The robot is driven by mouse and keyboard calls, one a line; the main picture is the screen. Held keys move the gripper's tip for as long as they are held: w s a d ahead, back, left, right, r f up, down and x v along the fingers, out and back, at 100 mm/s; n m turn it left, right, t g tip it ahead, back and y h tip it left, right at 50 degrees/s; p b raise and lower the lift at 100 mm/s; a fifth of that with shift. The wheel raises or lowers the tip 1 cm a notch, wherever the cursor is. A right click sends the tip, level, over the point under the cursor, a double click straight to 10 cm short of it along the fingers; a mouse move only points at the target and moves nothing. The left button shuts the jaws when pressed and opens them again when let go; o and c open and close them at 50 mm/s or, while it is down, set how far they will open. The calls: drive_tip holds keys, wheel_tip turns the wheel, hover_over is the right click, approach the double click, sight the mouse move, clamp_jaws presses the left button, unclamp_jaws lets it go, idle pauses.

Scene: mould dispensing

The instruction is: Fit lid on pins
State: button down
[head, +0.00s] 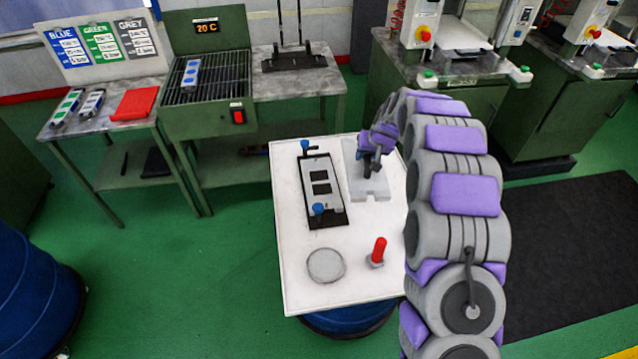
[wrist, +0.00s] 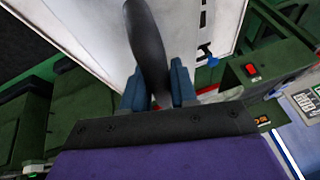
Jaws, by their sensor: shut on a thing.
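The lid (head: 368,187) is a light grey plate with a notch in its near edge, on or just above the right side of the white table; I cannot tell if it touches. My gripper (head: 376,152) is over it, shut on its dark upright handle. In the wrist view the blue fingers of my gripper (wrist: 159,88) close around the black handle (wrist: 148,45). The mould (head: 321,168) lies left of the lid, a grey plate with two dark square openings in a black frame. Blue-topped pins stand at its far end (head: 305,146) and near end (head: 318,209).
The white table (head: 300,288) also holds a round grey disc (head: 326,265) and a red-handled tool (head: 378,250) near its front. A green grill bench (head: 208,100) and a side table with a red block (head: 134,104) stand behind left. Machines stand behind right.

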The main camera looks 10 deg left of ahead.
drive_tip(key=w+a+f+n, duration=0.1)
drive_tip(key=w+a+f, duration=0.25)
drive_tip(key=a, duration=0.35)
drive_tip(key=w+a+f, duration=0.2)
drive_tip(key=w+a, duration=0.2)
drive_tip(key=a, duration=0.4)
drive_tip(key=f+b, duration=0.1)
drive_tip(key=f, duration=0.6)
drive_tip(key=shift+s+f+b, duration=0.2)
drive_tip(key=shift+f+b, duration=0.05)
drive_tip(key=shift+b, duration=0.1)
drive_tip(key=f, duration=0.2)
drive_tip(key=shift+d+f+b, duration=0.2)
drive_tip(key=shift+f+b, duration=0.1)
drive_tip(key=shift+f, duration=0.1)
drive_tip(key=shift+d+r, duration=0.1)
drive_tip(key=shift+d, duration=0.1)
drive_tip(key=c, duration=0.9)
unclamp_jaws()
drive_tip(key=shift+a, duration=0.25)
drive_tip(key=shift+d, duration=0.1)
